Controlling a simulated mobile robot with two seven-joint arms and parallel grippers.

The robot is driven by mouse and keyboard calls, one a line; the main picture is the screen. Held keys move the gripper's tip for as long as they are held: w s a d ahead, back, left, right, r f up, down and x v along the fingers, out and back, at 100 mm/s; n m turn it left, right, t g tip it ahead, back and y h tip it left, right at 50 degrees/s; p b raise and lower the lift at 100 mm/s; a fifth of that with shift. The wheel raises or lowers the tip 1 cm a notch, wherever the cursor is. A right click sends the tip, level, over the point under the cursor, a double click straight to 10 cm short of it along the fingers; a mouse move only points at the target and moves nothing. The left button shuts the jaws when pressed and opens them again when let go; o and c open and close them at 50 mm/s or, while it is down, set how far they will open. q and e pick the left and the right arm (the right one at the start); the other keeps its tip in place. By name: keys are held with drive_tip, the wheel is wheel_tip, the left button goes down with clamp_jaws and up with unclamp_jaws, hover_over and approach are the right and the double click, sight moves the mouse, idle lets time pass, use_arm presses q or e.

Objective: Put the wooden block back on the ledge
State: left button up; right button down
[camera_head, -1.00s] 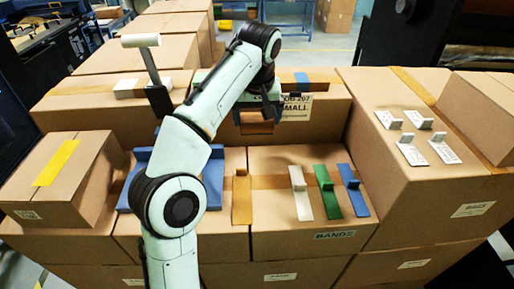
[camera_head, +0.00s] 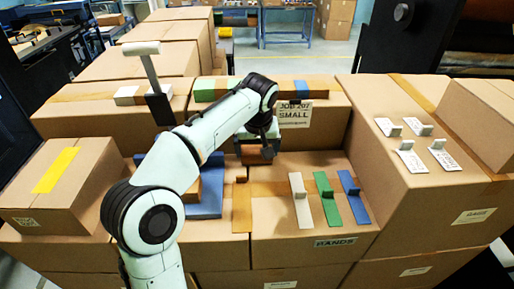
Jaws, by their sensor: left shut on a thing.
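My left gripper (camera_head: 262,143) is shut on a brown wooden block (camera_head: 252,154). It holds the block in front of the upright face of the rear carton (camera_head: 325,125), just above the front cartons. Whether the block touches anything below cannot be told. The rear carton's raised top looks like the ledge; green, brown and blue pieces lie along it. My left arm hides part of the blue tray (camera_head: 205,208) and of a tan piece (camera_head: 190,190) there. My right gripper is not in view.
White, green (camera_head: 327,199) and blue (camera_head: 354,196) brackets lie on the front carton, beside a tan one (camera_head: 242,207). Several white brackets lie on the taller right carton (camera_head: 375,110). A white-topped handle (camera_head: 142,48) stands up at the rear left. A small carton (camera_head: 50,185) is at left.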

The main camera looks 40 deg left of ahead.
use_arm(q)
drive_tip(key=shift+f, duration=0.2)
drive_tip(key=o, duration=0.8)
drive_tip(key=shift+c, duration=0.2)
drive_tip(key=v, duration=1.3)
drive_tip(key=shift+s+d, duration=0.3)
drive_tip(key=shift+s, duration=0.15)
